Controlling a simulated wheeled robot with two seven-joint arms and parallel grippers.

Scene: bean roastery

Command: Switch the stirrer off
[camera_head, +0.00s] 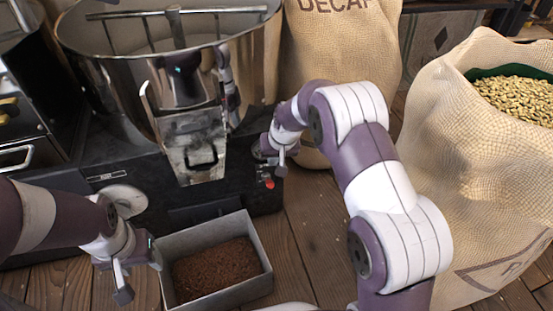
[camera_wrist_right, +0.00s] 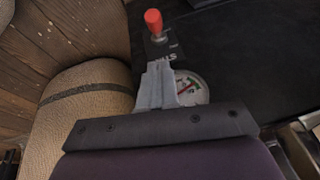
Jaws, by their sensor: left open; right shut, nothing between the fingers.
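The stirrer switch is a small lever with a red knob (camera_head: 269,183) on the front right of the machine's black base. It shows larger in the right wrist view (camera_wrist_right: 153,20), on a dark plate with partly hidden white lettering. I cannot tell whether it stands on or off. My right gripper (camera_head: 280,168) is shut and empty, just beside the switch; in the right wrist view its fingers (camera_wrist_right: 155,80) point towards the lever with a gap between. The stirrer bar (camera_head: 177,25) sits in the steel pan (camera_head: 110,50). My left gripper (camera_head: 140,275) is open, far from the switch.
A round gauge (camera_wrist_right: 192,88) sits near the switch, partly covered by my fingers. A grey bin (camera_head: 215,231) of brown grounds stands on the floor before the machine. A DECAF sack (camera_head: 340,45) and an open sack of beans (camera_head: 480,150) stand at the right.

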